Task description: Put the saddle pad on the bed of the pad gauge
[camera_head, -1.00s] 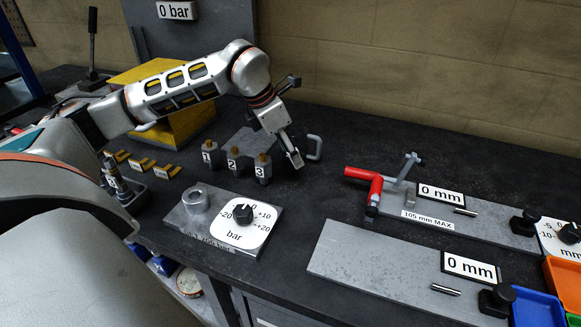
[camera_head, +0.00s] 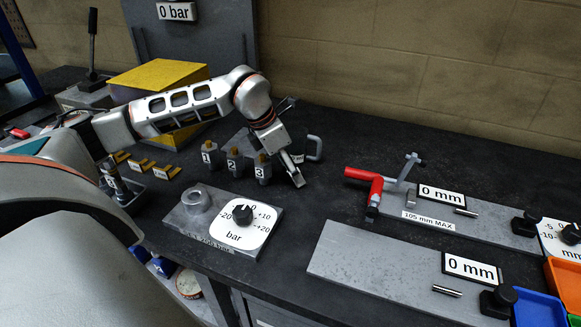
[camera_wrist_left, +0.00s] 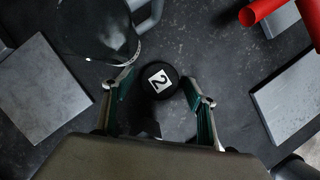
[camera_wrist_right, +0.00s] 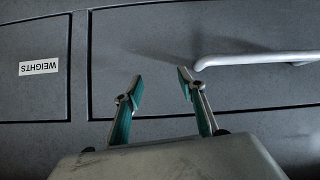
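A round black piece with a white "2" label (camera_wrist_left: 160,82), which looks like the saddle pad, sits between the fingers of my left gripper (camera_wrist_left: 163,92) in the left wrist view. The fingers are apart, with gaps on both sides of the piece. In the head view that gripper (camera_head: 298,180) is low over the bench and hides the piece. A grey plate gauge with a bare flat bed (camera_head: 375,268) and a "0 mm" display lies front right; I take it as the pad gauge, though no name shows. My right gripper (camera_wrist_right: 160,83) is open and empty before a drawer front.
Posts marked 1, 2 and 3 (camera_head: 234,162) stand left of the left gripper. A dark, handled object (camera_wrist_left: 95,30) is close behind it. A second gauge (camera_head: 455,222) carries a red-handled part (camera_head: 365,180). A bar gauge (camera_head: 220,220) lies in front. Bins stand far right.

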